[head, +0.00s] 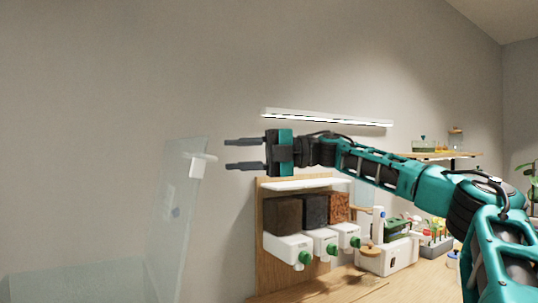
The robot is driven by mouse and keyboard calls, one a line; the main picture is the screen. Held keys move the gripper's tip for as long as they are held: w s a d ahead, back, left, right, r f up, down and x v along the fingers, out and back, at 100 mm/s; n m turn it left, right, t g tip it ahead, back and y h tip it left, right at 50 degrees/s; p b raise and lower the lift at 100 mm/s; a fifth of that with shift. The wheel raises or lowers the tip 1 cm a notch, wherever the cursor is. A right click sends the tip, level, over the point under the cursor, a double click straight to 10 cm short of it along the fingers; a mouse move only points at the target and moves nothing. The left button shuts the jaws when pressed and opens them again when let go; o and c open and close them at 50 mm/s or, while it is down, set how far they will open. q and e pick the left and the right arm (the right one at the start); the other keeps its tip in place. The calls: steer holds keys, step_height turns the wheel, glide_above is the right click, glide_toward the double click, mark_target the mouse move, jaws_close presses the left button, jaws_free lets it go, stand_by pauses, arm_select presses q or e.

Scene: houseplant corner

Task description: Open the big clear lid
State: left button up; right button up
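The big clear lid (176,230) is a see-through panel at the left of the head view. It stands nearly upright, tilted a little. A white handle (202,158) sticks out near its top right corner. My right gripper (227,154) comes in from the right, with its two dark fingers pointing left, spread apart and empty. In the picture the fingertips are just right of the handle; whether they touch it I cannot tell. A faint clear box (75,282) shows at the bottom left. My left gripper is not in view.
A wooden board with dispensers of dark and reddish material (302,213) stands below my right gripper. A wooden counter (335,287) carries a white caddy (388,256) and small tools. A light bar (325,117) and a shelf (437,155) are on the wall. The upper left is bare wall.

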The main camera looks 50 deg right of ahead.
steer(key=v, duration=0.7)
steer(key=shift+s+d, duration=0.2)
stand_by(0.4)
